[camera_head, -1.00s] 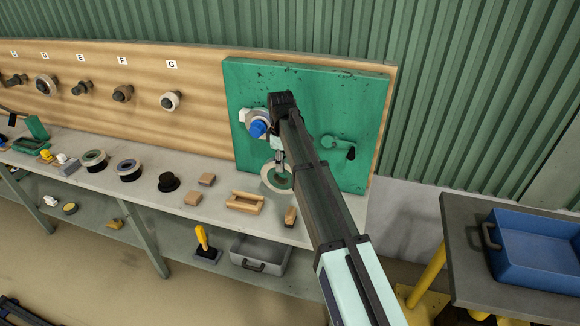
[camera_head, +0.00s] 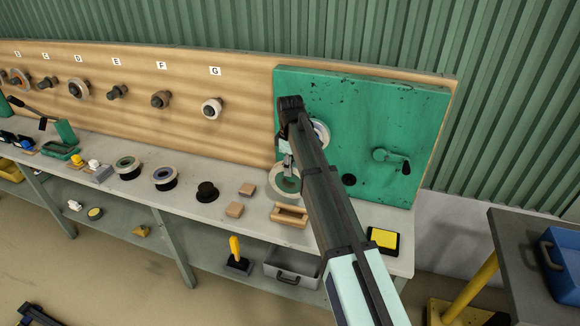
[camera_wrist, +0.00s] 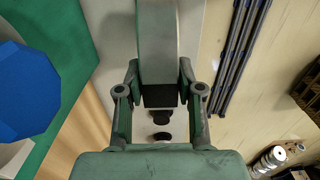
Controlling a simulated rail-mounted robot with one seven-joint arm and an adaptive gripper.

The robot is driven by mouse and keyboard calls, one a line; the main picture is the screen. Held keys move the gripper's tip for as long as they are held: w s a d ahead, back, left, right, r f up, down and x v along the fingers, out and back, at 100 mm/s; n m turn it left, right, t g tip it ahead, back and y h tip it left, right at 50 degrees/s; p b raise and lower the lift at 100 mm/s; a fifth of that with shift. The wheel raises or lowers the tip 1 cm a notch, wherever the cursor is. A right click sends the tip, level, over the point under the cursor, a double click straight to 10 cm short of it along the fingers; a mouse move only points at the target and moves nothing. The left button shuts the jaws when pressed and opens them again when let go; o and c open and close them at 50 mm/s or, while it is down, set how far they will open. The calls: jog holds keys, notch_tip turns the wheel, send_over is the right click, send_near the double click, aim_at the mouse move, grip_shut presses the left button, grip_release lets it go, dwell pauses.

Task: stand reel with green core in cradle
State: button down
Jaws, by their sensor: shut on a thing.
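The pale reel with a green core (camera_head: 274,187) is held upright by my gripper (camera_head: 288,163), near the front of the green panel. In the wrist view the reel (camera_wrist: 158,40) is seen edge-on between the two fingers of my gripper (camera_wrist: 160,88), which are shut on it. The wooden cradle (camera_head: 291,222) is on the bench just below the reel in the head view. I cannot tell whether the reel touches the cradle. My arm hides part of the reel.
The green panel (camera_head: 425,115) with a crank handle (camera_head: 393,158) stands behind. Small wooden blocks (camera_head: 235,209), a black spool (camera_head: 206,193) and flat-lying reels (camera_head: 165,179) are to the left. A yellow pad (camera_head: 383,239) lies right. A blue thing (camera_wrist: 25,90) is close at the wrist view's left.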

aim_at(290, 186)
jog(key=shift+r, duration=0.15)
jog(key=shift+f+b, duration=0.95)
jog(key=shift+f, duration=2.3)
jog(key=shift+f+b, duration=0.65)
jog(key=shift+f, duration=2.1)
dwell(1.3)
jog(key=c, duration=0.7)
grip_release()
